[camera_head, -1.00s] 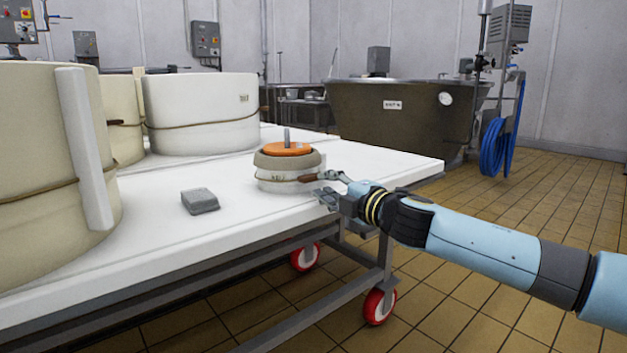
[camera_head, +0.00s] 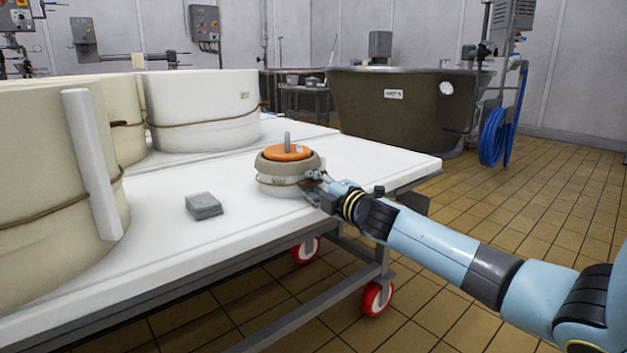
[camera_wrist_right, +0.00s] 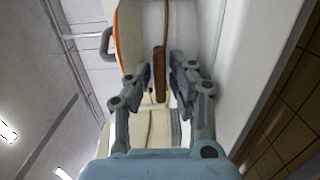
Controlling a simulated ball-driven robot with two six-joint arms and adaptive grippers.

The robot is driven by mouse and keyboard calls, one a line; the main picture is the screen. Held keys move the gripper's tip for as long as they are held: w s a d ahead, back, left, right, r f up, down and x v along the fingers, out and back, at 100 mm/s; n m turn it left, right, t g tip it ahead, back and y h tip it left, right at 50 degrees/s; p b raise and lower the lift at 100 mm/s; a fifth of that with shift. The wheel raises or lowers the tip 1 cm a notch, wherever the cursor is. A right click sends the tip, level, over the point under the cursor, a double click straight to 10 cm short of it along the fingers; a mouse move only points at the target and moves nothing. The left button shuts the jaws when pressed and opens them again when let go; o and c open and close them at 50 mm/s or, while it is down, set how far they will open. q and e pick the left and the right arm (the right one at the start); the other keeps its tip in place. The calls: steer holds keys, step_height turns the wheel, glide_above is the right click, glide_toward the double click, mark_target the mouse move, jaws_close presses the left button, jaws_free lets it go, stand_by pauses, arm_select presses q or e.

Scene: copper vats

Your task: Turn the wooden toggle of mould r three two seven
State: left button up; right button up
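The small mould (camera_head: 288,178) is a pale round hoop with a cord around it and an orange lid with a grey handle on top. Its label is too small to read surely. The brown wooden toggle (camera_wrist_right: 159,78) shows upright on the mould's side in the right wrist view. My right gripper (camera_head: 313,188) is at the mould's right side. In the right wrist view its fingers (camera_wrist_right: 160,70) stand either side of the toggle, open, with a narrow gap around it. My left gripper is not in view.
A white wheeled table (camera_head: 235,234) carries the mould. A grey block (camera_head: 203,206) lies to its left, and larger cord-bound moulds (camera_head: 203,110) stand at the left and behind. A dark vat (camera_head: 400,115) stands beyond. The table's right end is clear.

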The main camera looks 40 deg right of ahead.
steer(key=shift+c, duration=0.2)
jaws_close()
